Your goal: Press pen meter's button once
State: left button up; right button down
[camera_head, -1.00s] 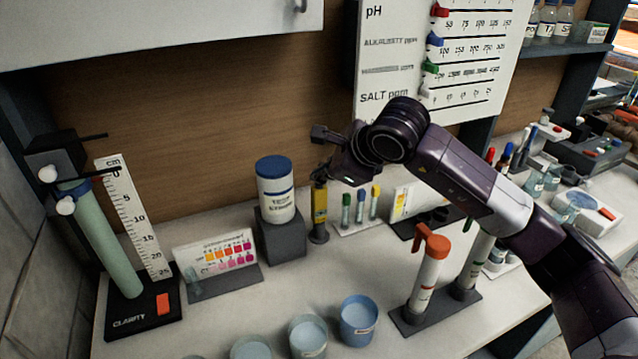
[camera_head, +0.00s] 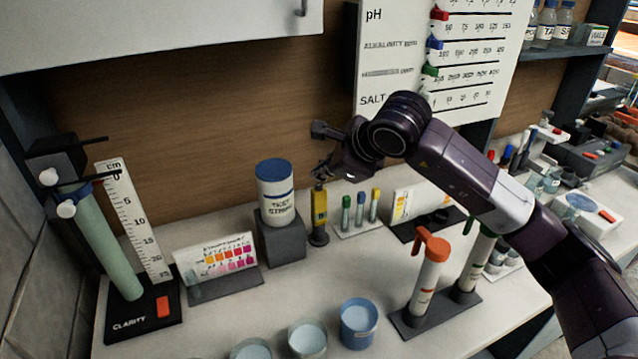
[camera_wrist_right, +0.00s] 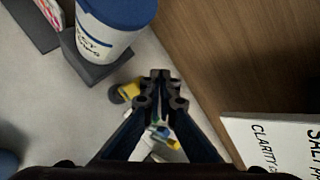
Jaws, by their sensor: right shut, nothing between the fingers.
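The pen meter (camera_head: 319,206) is a slim yellow pen standing upright in a dark round base, right of the test strips jar on the counter. My right gripper (camera_head: 321,172) is shut and empty, with its fingertips right at the top of the pen. Whether they touch it I cannot tell, and the button is not visible. In the right wrist view, the shut fingertips (camera_wrist_right: 160,88) show beside the pen meter (camera_wrist_right: 129,91), which is partly hidden behind them. My left gripper is not in view.
The test strips jar (camera_head: 275,195) on its grey block (camera_head: 281,238) stands close left of the pen. A rack (camera_head: 359,228) of small capped vials stands close right. A white chart board (camera_head: 390,75) hangs behind. Bare counter lies between.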

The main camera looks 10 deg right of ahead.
aim_at(321, 187)
jog(key=shift+r, duration=0.15)
jog(key=shift+r+p, duration=1.15)
jog(key=shift+r, duration=1.3)
